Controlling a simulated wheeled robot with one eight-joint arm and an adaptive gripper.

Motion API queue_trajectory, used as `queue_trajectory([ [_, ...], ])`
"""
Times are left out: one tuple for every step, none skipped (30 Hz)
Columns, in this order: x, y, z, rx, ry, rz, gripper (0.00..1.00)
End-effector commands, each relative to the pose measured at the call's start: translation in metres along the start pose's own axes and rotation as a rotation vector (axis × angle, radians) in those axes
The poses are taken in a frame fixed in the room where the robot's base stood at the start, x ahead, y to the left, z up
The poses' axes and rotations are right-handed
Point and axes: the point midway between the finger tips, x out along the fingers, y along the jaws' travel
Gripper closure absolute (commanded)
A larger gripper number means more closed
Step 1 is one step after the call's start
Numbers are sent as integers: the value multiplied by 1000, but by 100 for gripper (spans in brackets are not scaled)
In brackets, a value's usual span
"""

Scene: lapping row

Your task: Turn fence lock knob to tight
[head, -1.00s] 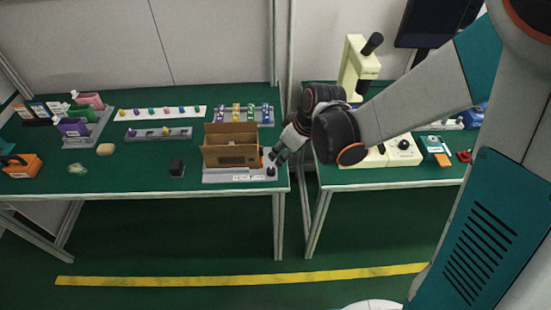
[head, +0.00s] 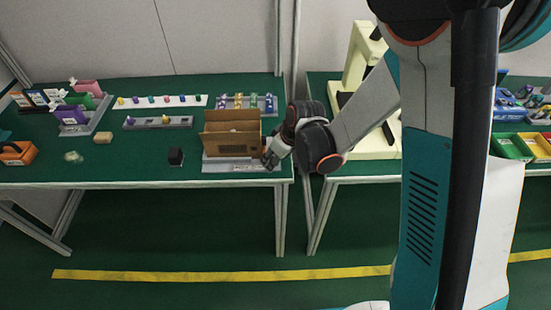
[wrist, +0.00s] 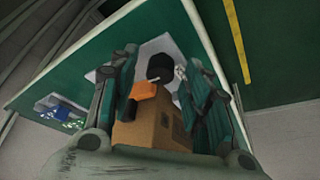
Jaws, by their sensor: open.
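A grey fixture base (head: 222,166) stands near the front right corner of the left bench, with an open brown cardboard box (head: 231,140) on it. The black knob (wrist: 160,66) shows at the end of the base in the wrist view, past an orange part (wrist: 144,91) and the box (wrist: 150,125). My gripper (head: 270,160) is at the right end of the base and hides the knob in the head view. In the wrist view its fingers are open, one on each side of the knob's line of sight. I cannot tell whether they touch it.
A small black block (head: 176,157) lies left of the base. Racks with coloured pieces (head: 160,101) stand behind. A cream microscope (head: 362,60) stands on the right bench, partly behind my arm. A gap separates the two benches.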

Motion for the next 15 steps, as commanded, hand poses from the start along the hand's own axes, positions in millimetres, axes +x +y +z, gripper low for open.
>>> queue_trajectory([
  [0,0,0,0,0,0,56],
  [0,0,0,0,0,0,56],
  [0,0,0,0,0,0,56],
  [0,0,0,0,0,0,56],
  [0,0,0,0,0,0,56],
  [0,0,0,0,0,0,65],
  [0,0,0,0,0,0,72],
  [0,0,0,0,0,0,78],
  [0,0,0,0,0,0,88],
  [0,0,0,0,0,0,94],
  [0,0,0,0,0,0,100],
  [0,0,0,0,0,0,100],
  [0,0,0,0,0,0,100],
  [0,0,0,0,0,0,100],
  [0,0,0,1,0,0,100],
])
